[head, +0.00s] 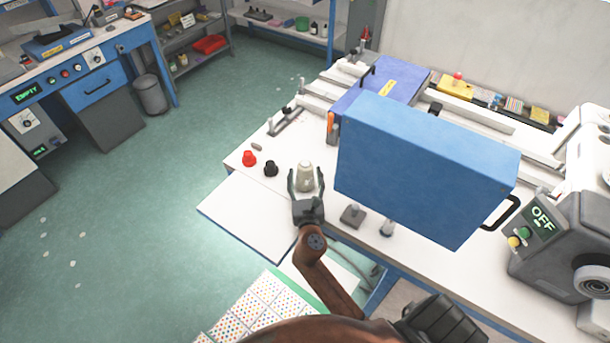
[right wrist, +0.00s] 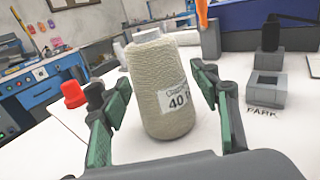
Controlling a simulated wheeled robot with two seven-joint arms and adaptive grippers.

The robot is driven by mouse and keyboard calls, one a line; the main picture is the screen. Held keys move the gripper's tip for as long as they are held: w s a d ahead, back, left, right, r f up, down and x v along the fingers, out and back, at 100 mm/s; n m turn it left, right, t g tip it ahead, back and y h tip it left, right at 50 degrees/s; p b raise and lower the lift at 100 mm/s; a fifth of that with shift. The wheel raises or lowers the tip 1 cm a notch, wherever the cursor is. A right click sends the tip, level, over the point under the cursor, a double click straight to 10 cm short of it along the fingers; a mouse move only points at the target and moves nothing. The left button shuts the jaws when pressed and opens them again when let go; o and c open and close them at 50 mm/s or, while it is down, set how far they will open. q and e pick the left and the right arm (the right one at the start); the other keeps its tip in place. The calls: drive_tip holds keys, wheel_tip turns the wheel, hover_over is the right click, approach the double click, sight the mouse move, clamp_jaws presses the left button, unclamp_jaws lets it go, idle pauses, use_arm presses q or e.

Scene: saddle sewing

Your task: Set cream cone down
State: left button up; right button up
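The cream cone (head: 305,177) is a pale thread cone with a white label marked "40", and it appears to stand upright on the white table (head: 250,215). It fills the middle of the right wrist view (right wrist: 160,85). My right gripper (head: 306,186) is open around it. In the right wrist view its green-padded fingers (right wrist: 168,105) are on either side of the cone, with a visible gap at each side. My left gripper is not in view.
A red cone (head: 249,158) and a black cone (head: 271,169) stand left of the cream cone. A large blue box (head: 425,165) rises close on the right. A grey block (head: 353,215) sits near a "PARK" marking. The table's front-left area is clear.

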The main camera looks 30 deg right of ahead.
drive_tip(key=shift+r, duration=0.2)
drive_tip(key=v, duration=1.2)
drive_tip(key=shift+p, duration=0.35)
